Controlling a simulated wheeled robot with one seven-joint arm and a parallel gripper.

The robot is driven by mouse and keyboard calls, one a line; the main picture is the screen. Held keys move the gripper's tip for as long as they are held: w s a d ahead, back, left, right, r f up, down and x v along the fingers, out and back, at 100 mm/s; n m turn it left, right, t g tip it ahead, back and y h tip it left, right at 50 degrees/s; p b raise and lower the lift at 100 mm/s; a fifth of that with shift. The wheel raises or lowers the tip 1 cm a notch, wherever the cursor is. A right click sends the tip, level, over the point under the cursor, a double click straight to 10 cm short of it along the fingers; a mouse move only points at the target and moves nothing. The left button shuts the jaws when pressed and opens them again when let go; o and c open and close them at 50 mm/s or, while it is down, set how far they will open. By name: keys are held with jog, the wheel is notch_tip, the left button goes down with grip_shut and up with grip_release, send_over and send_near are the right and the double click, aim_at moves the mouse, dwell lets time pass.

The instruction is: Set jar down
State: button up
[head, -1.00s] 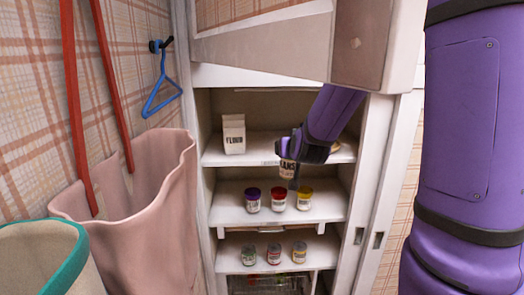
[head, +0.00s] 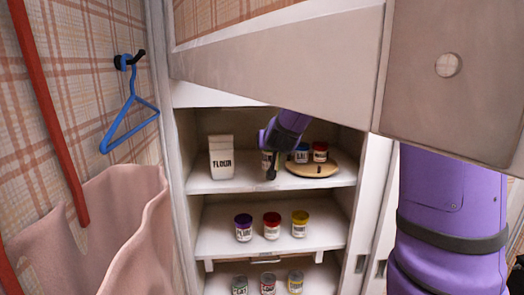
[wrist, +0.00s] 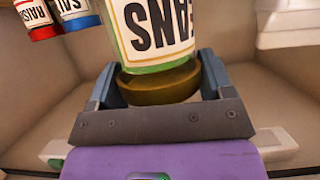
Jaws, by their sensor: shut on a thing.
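My gripper (head: 270,157) is inside the cupboard, at the upper shelf (head: 240,183). It is shut on a jar (head: 266,161) whose label shows "EANS". In the wrist view the jar (wrist: 150,32) appears upside down, with a brown lid between the fingers and a green band beside it. In the head view my gripper covers much of it. The jar is between a white flour carton (head: 221,157) and a round wooden board (head: 313,170). I cannot tell whether its base touches the shelf.
On the board stand a blue-lidded jar (head: 301,153) and a red-lidded jar (head: 320,152). Several jars fill the lower shelves. A pale door panel (head: 290,60) crosses above the opening. A pink bag (head: 110,230) and a blue hanger (head: 131,110) are at left.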

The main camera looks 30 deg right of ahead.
jog(key=w+f, duration=0.4)
jog(key=w, duration=0.1)
jog(key=shift+w+a, duration=0.2)
jog(key=shift+w, duration=0.1)
jog(key=shift+f, duration=0.1)
jog(key=o, duration=1.1)
